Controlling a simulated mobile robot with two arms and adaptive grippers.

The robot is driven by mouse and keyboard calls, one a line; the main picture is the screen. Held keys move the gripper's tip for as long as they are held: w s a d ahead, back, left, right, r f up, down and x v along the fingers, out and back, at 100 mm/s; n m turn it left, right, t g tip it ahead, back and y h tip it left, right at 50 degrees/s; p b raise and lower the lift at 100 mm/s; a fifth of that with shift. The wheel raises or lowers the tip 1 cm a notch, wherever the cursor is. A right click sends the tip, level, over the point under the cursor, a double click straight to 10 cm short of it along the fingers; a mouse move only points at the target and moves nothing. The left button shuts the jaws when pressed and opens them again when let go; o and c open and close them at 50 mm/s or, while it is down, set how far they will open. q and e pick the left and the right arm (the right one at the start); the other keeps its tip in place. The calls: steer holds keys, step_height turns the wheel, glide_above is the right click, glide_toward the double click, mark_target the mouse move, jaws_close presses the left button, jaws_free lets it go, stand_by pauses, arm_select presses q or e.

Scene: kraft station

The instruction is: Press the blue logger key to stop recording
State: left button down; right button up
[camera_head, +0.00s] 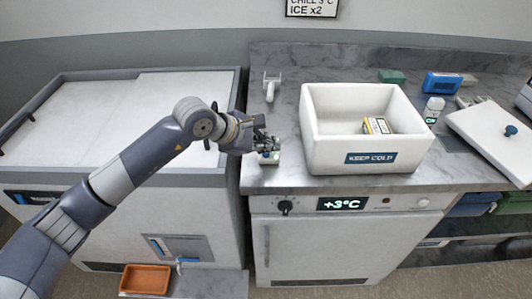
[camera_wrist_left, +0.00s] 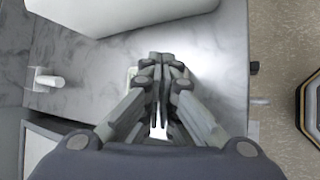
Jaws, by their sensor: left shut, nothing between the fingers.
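My left gripper (camera_head: 264,144) comes in from the left over the counter's front left part, shut and empty. Its fingers point down in the wrist view (camera_wrist_left: 162,62). A small pale device (camera_head: 268,159) with a blue part sits on the counter directly below the fingertips. In the wrist view the fingers hide most of it; only a pale edge (camera_wrist_left: 131,75) shows. I cannot tell whether the fingertips touch it, and no separate blue key can be made out. My right gripper is not in view.
A white box (camera_head: 325,151) marked "KEEP COLD" stands just right of the gripper, holding a small yellow-green pack (camera_head: 377,126). A white handled item (camera_head: 271,85) lies behind. A white lid (camera_head: 483,137) with a blue knob lies right. A white container (camera_head: 433,108) shows "ON".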

mark_target(268, 157)
arm_select(q)
steer(key=shift+f+b, duration=0.35)
steer(key=shift+b, duration=0.05)
stand_by(0.6)
steer(key=shift+r, duration=0.9)
steer(key=shift+r+p, duration=0.15)
steer(key=shift+p, duration=0.15)
step_height(268, 157, up, 5)
steer(key=shift+f+p, duration=0.1)
steer(key=shift+p, duration=0.75)
